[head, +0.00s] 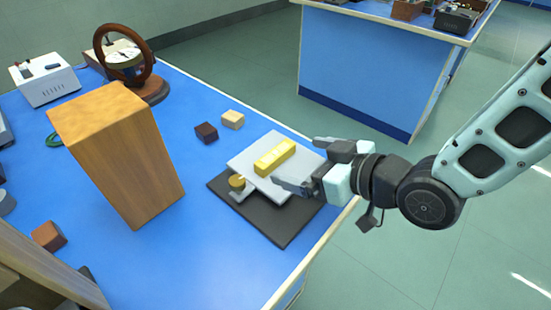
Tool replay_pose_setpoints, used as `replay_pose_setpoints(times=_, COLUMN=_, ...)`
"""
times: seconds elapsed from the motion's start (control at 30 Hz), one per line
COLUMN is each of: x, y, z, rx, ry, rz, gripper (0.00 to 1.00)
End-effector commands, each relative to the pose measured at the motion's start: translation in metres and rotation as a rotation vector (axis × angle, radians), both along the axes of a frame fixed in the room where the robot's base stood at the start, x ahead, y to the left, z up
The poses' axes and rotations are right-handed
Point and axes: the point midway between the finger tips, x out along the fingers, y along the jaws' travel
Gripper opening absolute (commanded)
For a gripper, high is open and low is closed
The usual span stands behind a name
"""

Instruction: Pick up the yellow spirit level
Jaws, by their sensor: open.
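The yellow spirit level (275,158) is a short yellow bar with paler patches on its upper face. It lies on a light grey plate (258,141), which sits on a dark flat base (278,228) near the right edge of the blue bench. My gripper (302,163) is open, its fingers pointing left, just right of the level. One finger shows near the level's right end and the other lower, over the plate's right side.
A brass knob (237,183) stands at the plate's left corner. A dark block (206,133) and a pale block (232,119) lie behind the plate. A tall wooden block (130,160) stands left. A wheel-shaped instrument (126,60) is at the back. The bench's front middle is clear.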

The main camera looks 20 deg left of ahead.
Motion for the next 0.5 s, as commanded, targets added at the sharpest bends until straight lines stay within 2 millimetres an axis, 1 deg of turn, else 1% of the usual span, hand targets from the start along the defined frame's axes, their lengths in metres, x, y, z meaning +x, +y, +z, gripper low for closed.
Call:
replay_pose_setpoints(times=0.03, x=0.002, y=0.008, z=-0.004, rx=0.0, ry=0.002, rz=0.001, gripper=1.0)
replay_pose_setpoints(times=0.1, x=0.006, y=0.016, z=-0.007, rx=-0.001, ry=0.0, rz=0.002, gripper=1.0)
replay_pose_setpoints(times=0.37, x=0.014, y=0.032, z=-0.014, rx=-0.001, ry=0.0, rz=0.0, gripper=1.0)
replay_pose_setpoints(times=0.5, x=0.022, y=0.048, z=-0.022, rx=-0.001, ry=0.001, rz=0.002, gripper=1.0)
